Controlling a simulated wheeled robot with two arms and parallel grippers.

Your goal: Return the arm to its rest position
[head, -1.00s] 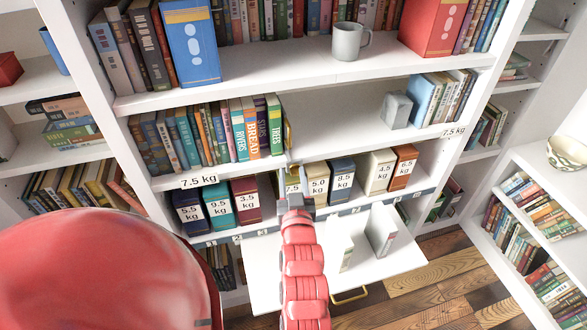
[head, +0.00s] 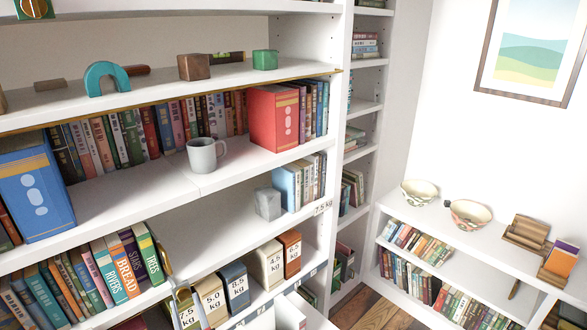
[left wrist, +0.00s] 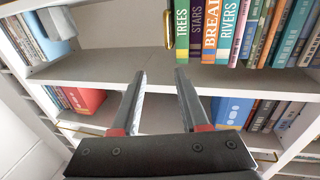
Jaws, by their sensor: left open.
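That view looks upside down. The fingers point at the shelf to the side of the row of upright books, whose end book is TREES (head: 147,252). TREES also shows in the left wrist view (left wrist: 181,30). My right gripper is not in view.
A grey mug (head: 204,156) stands on the shelf above, between a blue binder (head: 36,190) and a red binder (head: 274,118). A grey block (head: 268,204) sits below. Labelled weight blocks line the lower shelf. At right, a low bookcase holds bowls (head: 470,214).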

